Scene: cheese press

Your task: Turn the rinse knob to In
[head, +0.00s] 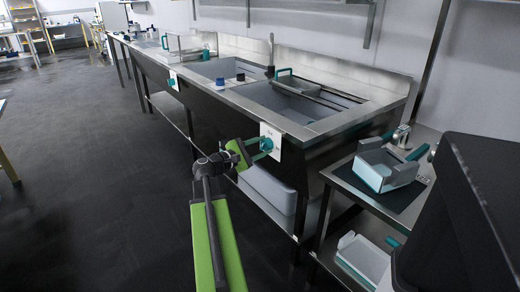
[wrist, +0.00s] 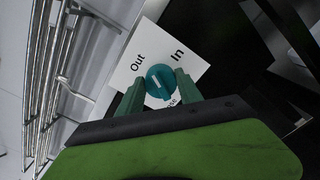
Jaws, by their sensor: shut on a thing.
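The rinse knob (wrist: 160,80) is a round teal knob with a small pale mark on its face. It sits on a white label plate (wrist: 147,48) with the words "Out" and "In"; I cannot tell for sure which word the mark points to. In the head view the knob (head: 267,144) is on the front panel of the steel sink counter. My gripper (wrist: 159,84) has its two green fingers on either side of the knob and is shut on it. In the head view my gripper (head: 256,148) reaches the panel from the left; its fingers partly hide the plate.
A second teal knob on a white plate (head: 173,80) is further along the steel sink counter (head: 325,125). A grey bin (head: 268,190) stands on the shelf below. A side table with a white and teal tray (head: 373,172) is at the right. The dark floor at left is clear.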

